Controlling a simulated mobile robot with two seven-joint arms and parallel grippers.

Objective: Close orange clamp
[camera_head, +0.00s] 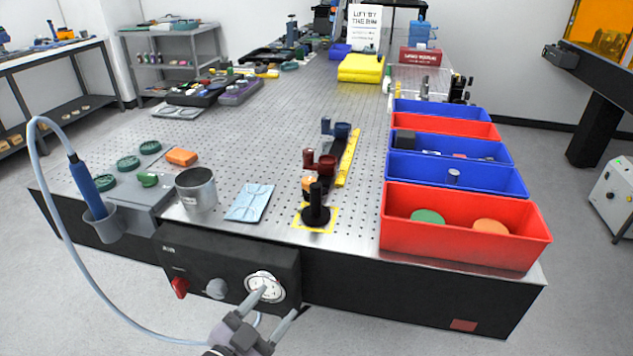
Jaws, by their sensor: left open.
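A small orange piece (307,183), which may be the orange clamp, sits on the perforated table beside a dark red mount (318,162) and just behind a black post (316,207). It is small and partly hidden by the post, so I cannot tell whether it is open or shut. My left gripper (277,303) is at the bottom of the view, with its two fingers apart and empty. It appears in front of the black control panel (205,262) and its round gauge (265,286), well apart from the orange piece. My right gripper is not in view.
Red and blue bins (465,236) line the right side of the table. A metal cup (196,189), a blue packet (250,203) and an orange block (181,157) lie to the left. A blue-handled tool (84,182) with a looping hose stands at the left edge.

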